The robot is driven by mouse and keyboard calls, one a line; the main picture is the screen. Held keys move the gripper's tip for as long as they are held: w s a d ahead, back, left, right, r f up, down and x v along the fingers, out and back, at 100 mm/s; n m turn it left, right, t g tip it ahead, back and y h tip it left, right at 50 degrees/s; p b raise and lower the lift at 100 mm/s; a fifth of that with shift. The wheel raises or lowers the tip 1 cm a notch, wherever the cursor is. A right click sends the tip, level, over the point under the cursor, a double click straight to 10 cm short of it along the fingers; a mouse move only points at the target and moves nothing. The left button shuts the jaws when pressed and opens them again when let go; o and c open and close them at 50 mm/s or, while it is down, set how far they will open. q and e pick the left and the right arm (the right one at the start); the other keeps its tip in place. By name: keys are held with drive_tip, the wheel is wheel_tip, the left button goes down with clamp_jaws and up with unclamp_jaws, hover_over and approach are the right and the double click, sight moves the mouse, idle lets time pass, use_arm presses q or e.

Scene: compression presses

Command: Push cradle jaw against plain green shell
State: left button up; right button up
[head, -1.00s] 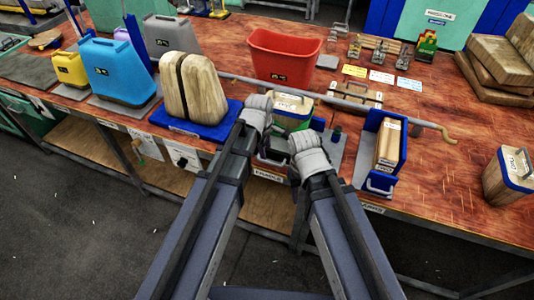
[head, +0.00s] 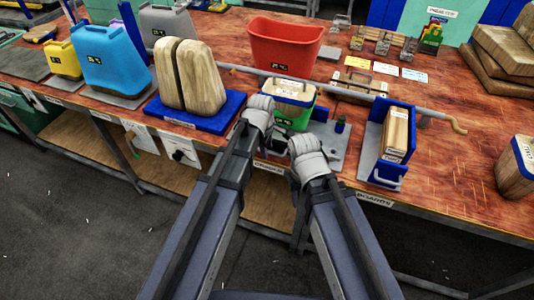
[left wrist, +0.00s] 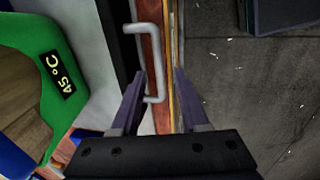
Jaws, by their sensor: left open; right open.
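The green shell (head: 291,122), holding a wooden block, stands in the press at the table's front edge. In the left wrist view the shell (left wrist: 32,75) is at the left, with a "45 °C" label. The dark cradle jaw (left wrist: 119,35) appears beside a grey bar handle (left wrist: 162,62) there; in the head view my grippers mostly hide it. My left gripper (left wrist: 161,72) is open, its fingertips pointing toward the handle, which lies between or just beyond them. In the head view my left gripper (head: 262,103) is beside the shell's left front; my right gripper (head: 305,142) is at its right front, open.
A blue-framed press (head: 395,175) with a wooden block stands to the right. A blue base (head: 200,118) with two wooden blocks stands left. A grey rod (head: 340,88) with a brass crank runs behind the shell, before a red bin (head: 284,48).

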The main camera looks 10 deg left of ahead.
use_arm(q)
clamp_jaws()
idle(0.4)
